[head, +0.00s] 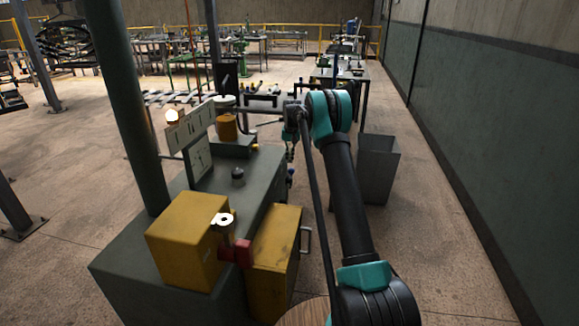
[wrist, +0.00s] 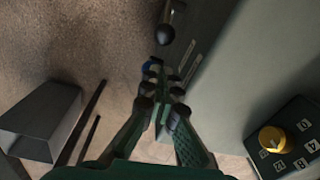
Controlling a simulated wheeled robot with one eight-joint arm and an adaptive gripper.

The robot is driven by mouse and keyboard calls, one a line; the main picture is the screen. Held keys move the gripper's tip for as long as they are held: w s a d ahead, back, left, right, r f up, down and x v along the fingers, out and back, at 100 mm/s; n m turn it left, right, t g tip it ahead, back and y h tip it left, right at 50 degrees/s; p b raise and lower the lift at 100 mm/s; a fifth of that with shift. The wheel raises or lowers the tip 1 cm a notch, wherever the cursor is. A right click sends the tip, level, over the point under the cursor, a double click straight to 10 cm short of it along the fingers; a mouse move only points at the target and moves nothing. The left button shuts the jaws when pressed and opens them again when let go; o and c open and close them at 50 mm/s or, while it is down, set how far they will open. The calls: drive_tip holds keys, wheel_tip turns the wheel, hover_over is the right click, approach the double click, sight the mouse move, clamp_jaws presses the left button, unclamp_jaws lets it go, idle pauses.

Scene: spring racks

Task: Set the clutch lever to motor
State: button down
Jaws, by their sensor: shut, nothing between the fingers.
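A lever with a dark ball knob (wrist: 166,33) stands out from the side of the grey-green machine (wrist: 225,70) in the wrist view. It looks like the clutch lever, but I cannot read any motor mark. My gripper (wrist: 161,80) is shut and empty, with its fingertips just below the knob in the picture and apart from it. In the head view my gripper (head: 290,150) hangs beside the machine's right side, small and partly hidden by my arm. The lever cannot be made out clearly there.
A black box with a yellow dial knob (wrist: 271,138) and numbers is at the wrist view's right. A grey bin (head: 378,168) stands on the floor right of my arm. Yellow boxes (head: 185,240) and a red block (head: 238,252) are at the machine's near end. Floor beyond the bin is clear.

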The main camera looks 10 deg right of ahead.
wheel_tip(320, 180, down, 9)
drive_tip(key=shift+w+a, duration=0.2)
drive_tip(key=shift+w, duration=0.1)
drive_tip(key=shift+s, duration=0.1)
idle(0.4)
drive_tip(key=shift+s+a+r+t, duration=0.1)
drive_tip(key=shift+s+r+t, duration=0.15)
drive_tip(key=shift+t, duration=0.15)
drive_tip(key=shift+s, duration=0.15)
drive_tip(key=shift+s+a+r+t+h, duration=0.2)
drive_tip(key=shift+s+t, duration=0.2)
drive_tip(key=shift+s, duration=0.05)
drive_tip(key=shift+s+a+r+t+h, duration=0.15)
drive_tip(key=shift+s+r+t+h, duration=0.05)
drive_tip(key=shift+s+t, duration=0.2)
drive_tip(key=s+a+t+h, duration=0.1)
drive_tip(key=s+a+t, duration=0.1)
drive_tip(key=s, duration=0.5)
drive_tip(key=shift+s+a+r+t, duration=0.2)
drive_tip(key=shift+s+r+t, duration=0.15)
drive_tip(key=shift+t, duration=0.35)
